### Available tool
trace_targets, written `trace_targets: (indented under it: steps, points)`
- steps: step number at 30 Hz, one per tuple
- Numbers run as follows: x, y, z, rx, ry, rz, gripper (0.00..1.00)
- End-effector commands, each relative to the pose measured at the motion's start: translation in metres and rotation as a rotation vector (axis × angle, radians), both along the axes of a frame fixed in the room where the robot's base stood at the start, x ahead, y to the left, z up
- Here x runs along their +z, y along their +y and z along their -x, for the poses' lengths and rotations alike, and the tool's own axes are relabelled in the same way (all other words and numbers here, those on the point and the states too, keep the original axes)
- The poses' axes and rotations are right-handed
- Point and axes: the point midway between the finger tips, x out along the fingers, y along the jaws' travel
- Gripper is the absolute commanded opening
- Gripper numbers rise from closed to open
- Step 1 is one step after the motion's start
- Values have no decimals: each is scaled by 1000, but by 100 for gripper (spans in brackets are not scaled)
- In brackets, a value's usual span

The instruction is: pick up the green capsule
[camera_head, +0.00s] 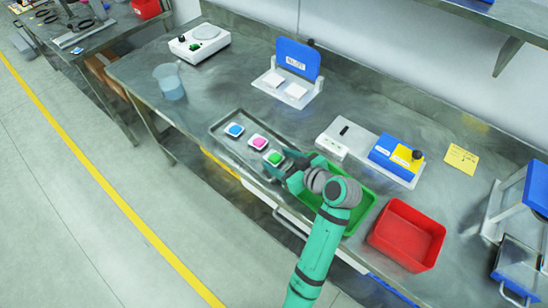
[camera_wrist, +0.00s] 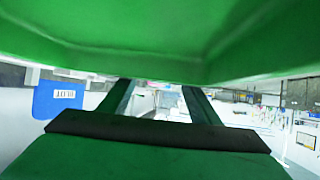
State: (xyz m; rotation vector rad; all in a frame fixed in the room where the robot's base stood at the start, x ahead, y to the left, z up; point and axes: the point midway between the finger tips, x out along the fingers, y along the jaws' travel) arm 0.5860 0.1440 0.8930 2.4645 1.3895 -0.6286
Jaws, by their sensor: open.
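The green capsule (camera_head: 275,158) sits on a small white square dish at the near right end of a grey metal tray (camera_head: 222,122). My gripper (camera_head: 284,168) is open, just right of the capsule in the head view, at the tray's right end. I cannot tell whether it touches the dish. In the wrist view two dark green fingers (camera_wrist: 158,92) stand apart, with no capsule to be made out between them.
A pink capsule (camera_head: 259,142) and a blue capsule (camera_head: 235,129) sit on dishes farther along the tray. A green bin (camera_head: 366,205) lies partly under my arm, with a red bin (camera_head: 407,235) to its right. A white device (camera_head: 333,146) stands behind the gripper.

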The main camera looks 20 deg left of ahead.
Motion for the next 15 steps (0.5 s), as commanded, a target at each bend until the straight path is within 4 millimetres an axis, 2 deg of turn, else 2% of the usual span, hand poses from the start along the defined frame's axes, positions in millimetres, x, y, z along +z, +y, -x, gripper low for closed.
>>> trace_targets:
  steps: [8,11,14,15]
  points:
    - [-2,3,-2,0,1,1,57]
    - [-2,3,-2,0,1,1,38]
    - [-2,3,-2,-1,0,1,14]
    - [-2,3,-2,-1,0,1,12]
